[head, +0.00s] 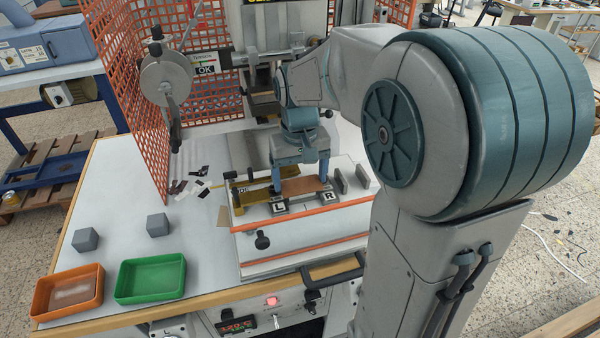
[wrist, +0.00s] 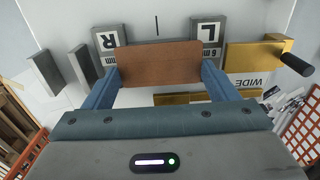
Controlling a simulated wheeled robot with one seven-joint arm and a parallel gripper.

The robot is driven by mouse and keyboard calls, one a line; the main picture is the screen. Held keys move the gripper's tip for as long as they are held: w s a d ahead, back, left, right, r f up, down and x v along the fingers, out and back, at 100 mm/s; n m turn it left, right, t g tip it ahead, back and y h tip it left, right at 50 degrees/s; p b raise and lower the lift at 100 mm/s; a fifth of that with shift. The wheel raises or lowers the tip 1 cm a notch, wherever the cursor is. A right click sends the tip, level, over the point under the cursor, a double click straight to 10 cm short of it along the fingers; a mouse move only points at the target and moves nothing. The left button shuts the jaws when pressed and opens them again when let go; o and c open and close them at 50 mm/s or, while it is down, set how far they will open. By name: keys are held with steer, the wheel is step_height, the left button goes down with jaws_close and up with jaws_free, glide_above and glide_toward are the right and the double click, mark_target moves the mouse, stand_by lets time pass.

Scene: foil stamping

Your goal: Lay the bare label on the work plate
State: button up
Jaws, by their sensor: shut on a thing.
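The bare label, a plain brown rectangle (wrist: 160,65), lies flat between the two fingers of my gripper (wrist: 160,76), which is shut on its short ends. In the head view the label (head: 304,186) and my gripper (head: 301,180) are over the pale work plate (head: 345,208) with the orange front strip. The label's long edge is close to the L block (head: 279,207) and the R block (head: 327,197). I cannot tell whether the label touches the plate or hovers just above it.
A brass WIDE piece (wrist: 256,56) and a brass bar (wrist: 178,97) lie beside the label. Two grey upright pieces (wrist: 79,66) stand on its other side. An orange tray (head: 92,307), a green tray (head: 150,293), grey cubes (head: 158,225) and dark scraps (head: 178,187) are left on the table.

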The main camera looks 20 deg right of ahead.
mark_target(300, 184)
steer(key=shift+f, duration=0.15)
steer(key=o, duration=0.9)
step_height(300, 184, up, 12)
steer(key=shift+r, duration=0.2)
steer(key=shift+s, duration=0.15)
